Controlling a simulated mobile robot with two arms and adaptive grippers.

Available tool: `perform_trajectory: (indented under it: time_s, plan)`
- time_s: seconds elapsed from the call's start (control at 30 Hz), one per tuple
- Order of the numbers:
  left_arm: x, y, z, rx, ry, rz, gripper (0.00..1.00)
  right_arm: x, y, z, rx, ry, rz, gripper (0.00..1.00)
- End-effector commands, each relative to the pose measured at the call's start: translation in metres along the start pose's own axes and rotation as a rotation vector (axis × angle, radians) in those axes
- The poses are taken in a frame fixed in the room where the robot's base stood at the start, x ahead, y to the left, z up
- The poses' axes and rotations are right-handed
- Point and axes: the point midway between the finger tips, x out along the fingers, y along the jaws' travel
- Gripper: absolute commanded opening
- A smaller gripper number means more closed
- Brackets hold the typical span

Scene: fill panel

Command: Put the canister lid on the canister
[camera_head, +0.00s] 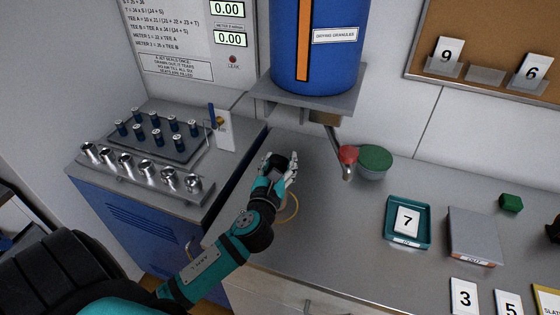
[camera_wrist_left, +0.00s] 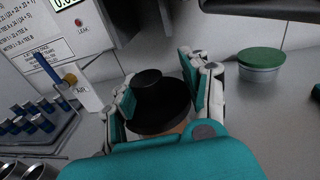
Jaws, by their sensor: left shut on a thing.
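My left gripper (camera_head: 279,168) is shut on a black round lid-like piece with a raised knob (camera_wrist_left: 153,92). It is over the counter below and left of the hopper. The left wrist view shows the teal finger pads on both sides of the black piece. A tan-orange patch (camera_wrist_left: 181,127) shows just below its edge. A thin yellowish ring (camera_head: 290,209) shows beside the wrist in the head view, partly hidden by it. I cannot tell whether the ring is the canister, or whether the black piece touches anything below. My right gripper is not in view.
A blue hopper (camera_head: 341,58) hangs over the counter, with a red-handled spout (camera_head: 348,155) beside a green-topped round container (camera_head: 375,158). A rack of silver and blue fittings (camera_head: 160,140) stands left. A teal tray (camera_head: 394,232) and grey block (camera_head: 473,232) lie right.

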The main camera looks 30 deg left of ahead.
Motion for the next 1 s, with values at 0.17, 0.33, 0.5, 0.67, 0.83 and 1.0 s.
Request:
perform_trajectory:
  time_s: [0.17, 0.33, 0.5, 0.67, 0.83, 1.0]
  plan:
    - [0.0, 0.0, -0.007, 0.001, 0.001, 0.0, 0.15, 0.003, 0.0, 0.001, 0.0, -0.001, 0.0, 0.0]
    - [0.0, 0.0, -0.005, 0.001, 0.001, 0.0, 0.69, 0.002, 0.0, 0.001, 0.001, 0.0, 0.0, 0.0]
    - [0.0, 0.0, -0.005, 0.001, 0.001, 0.0, 0.71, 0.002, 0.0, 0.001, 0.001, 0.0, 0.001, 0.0]
    - [0.0, 0.0, -0.002, 0.0, 0.0, 0.0, 0.71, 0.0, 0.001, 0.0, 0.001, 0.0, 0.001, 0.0]
    - [-0.014, -0.001, 0.002, 0.002, 0.002, -0.002, 0.71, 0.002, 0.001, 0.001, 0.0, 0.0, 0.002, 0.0]
    - [-0.052, 0.0, 0.001, 0.0, 0.004, -0.002, 0.71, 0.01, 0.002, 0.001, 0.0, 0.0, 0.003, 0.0]
